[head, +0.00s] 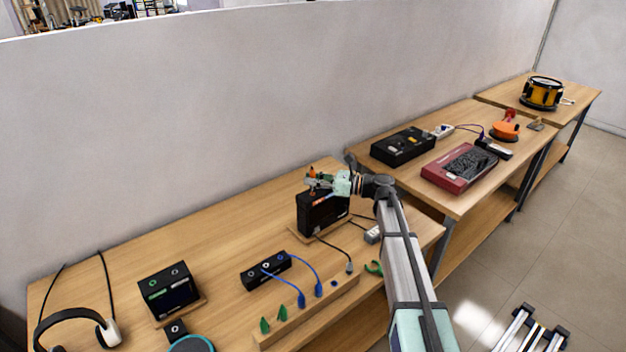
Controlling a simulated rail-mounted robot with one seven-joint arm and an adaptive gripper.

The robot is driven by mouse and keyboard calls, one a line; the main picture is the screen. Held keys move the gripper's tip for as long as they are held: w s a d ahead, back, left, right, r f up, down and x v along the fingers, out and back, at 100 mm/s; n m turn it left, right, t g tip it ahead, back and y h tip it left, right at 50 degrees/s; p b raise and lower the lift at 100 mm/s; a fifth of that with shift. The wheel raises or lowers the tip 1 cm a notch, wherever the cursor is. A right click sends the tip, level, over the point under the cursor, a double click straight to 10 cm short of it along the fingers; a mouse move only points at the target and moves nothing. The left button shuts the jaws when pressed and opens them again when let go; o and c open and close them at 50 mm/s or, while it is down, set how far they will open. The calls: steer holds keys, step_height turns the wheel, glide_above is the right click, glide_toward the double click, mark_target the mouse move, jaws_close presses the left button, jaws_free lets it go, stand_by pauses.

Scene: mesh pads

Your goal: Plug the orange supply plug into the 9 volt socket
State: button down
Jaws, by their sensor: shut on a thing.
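My gripper (318,184) is over the top of a black box (325,215) on the near workbench. It is shut on the orange supply plug (312,173), a small orange piece showing at the fingertips. Whether the plug touches the box or is held just above it I cannot tell. The 9 volt socket cannot be made out, as labels are too small and the gripper covers part of the box's top.
The near bench (225,240) also holds a small black unit (268,270) with blue cables, a wooden rail (310,312) of plugs, a black device (168,290) and headphones (75,318). A grey adapter (373,235) lies right of the box. A wall stands behind.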

mark_target(313, 190)
steer(key=shift+f+b, duration=0.55)
steer(key=shift+f, duration=1.5)
steer(key=c, duration=1)
jaws_free()
steer(key=shift+d, duration=0.1)
steer(key=s+d, duration=0.1)
steer(key=d, duration=1)
steer(key=shift+s+d, duration=0.3)
steer(key=shift+d, duration=0.05)
